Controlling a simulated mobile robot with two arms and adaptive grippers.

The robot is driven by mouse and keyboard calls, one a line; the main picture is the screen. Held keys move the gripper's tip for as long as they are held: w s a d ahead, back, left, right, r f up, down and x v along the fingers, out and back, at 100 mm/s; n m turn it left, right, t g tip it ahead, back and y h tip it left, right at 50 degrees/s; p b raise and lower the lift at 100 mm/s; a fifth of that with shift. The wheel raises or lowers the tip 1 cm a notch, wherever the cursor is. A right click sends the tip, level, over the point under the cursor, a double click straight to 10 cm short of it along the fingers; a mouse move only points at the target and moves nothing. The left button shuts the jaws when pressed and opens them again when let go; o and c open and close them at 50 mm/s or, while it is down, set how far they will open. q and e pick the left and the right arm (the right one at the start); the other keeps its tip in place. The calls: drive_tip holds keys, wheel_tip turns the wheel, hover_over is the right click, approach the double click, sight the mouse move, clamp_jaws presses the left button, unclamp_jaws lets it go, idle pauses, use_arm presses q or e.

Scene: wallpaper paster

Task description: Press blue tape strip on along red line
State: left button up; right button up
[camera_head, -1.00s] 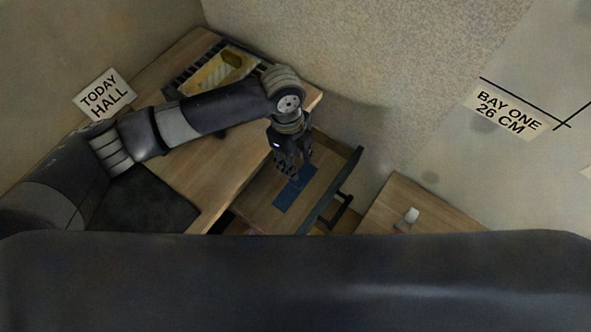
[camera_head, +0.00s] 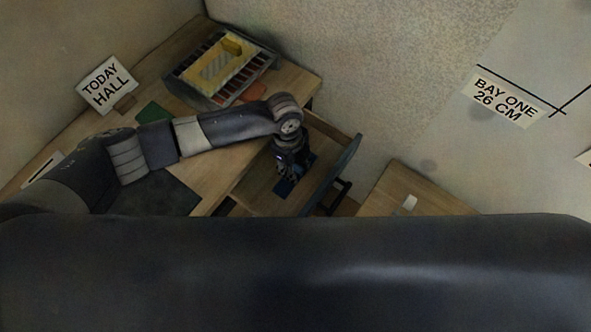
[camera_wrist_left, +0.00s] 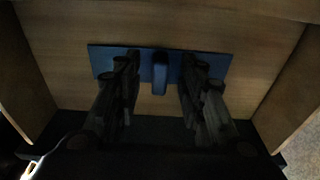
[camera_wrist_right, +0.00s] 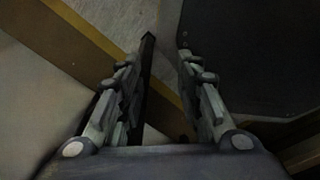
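The blue tape strip (camera_wrist_left: 103,58) lies flat in an open wooden drawer. It has a raised blue tab (camera_wrist_left: 160,72) at its middle. Part of it also shows in the head view (camera_head: 285,187), mostly hidden by my gripper. My left gripper (camera_wrist_left: 160,68) is open just over the strip, with a finger on each side of the tab and gaps to it. It also shows in the head view (camera_head: 289,170). My right gripper (camera_wrist_right: 166,42) is open and empty in its wrist view and hidden in the head view. I see no red line.
The drawer front (camera_head: 340,170) stands out from the desk (camera_head: 225,160). Wall signs include BAY ONE (camera_head: 503,98).

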sight(295, 169)
use_arm(q)
clamp_jaws()
wheel_tip(295, 169, up, 10)
drive_tip(key=c, duration=0.6)
unclamp_jaws()
drive_tip(key=shift+c, duration=0.2)
clamp_jaws()
drive_tip(key=shift+s+a, duration=0.1)
